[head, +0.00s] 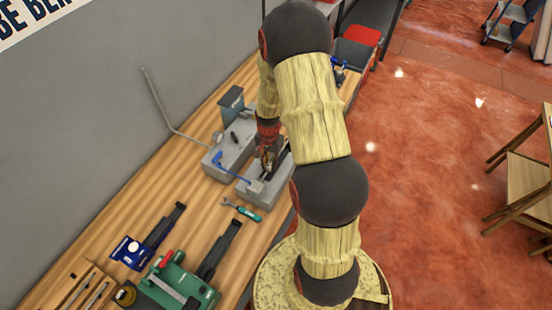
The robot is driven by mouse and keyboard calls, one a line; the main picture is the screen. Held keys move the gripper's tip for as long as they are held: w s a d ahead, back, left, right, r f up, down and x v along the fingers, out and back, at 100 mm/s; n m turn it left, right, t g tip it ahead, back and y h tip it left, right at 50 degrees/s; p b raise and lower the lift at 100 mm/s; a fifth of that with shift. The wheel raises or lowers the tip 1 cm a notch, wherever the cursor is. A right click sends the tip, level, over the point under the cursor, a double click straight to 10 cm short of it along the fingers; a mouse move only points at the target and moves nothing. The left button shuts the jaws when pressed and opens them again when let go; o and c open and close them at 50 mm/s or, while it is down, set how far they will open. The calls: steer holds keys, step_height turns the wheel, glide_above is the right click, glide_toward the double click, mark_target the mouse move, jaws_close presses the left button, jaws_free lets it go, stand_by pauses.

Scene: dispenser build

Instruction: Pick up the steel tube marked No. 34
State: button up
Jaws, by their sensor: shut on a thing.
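My gripper (267,160) is at the end of my arm, low over a grey block-like fixture (251,197) on the wooden bench. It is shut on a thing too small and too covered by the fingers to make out. No marking No. 34 can be read, so I cannot tell whether the held thing is the steel tube. A thin bent grey tube (157,98) rises against the wall and runs down towards a second grey block (222,160).
The wooden bench (165,167) runs along the grey wall. A blue-handled piece (228,164) lies by the blocks. A teal-handled tool (246,212), a green machine (178,285) and a blue-and-white item (130,251) are nearer. A red-topped bin (361,35) is beyond.

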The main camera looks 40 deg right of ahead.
mark_target(270, 165)
jaws_close()
steer(key=shift+r, duration=0.15)
steer(key=shift+r+p, duration=2.05)
steer(key=shift+r, duration=1.35)
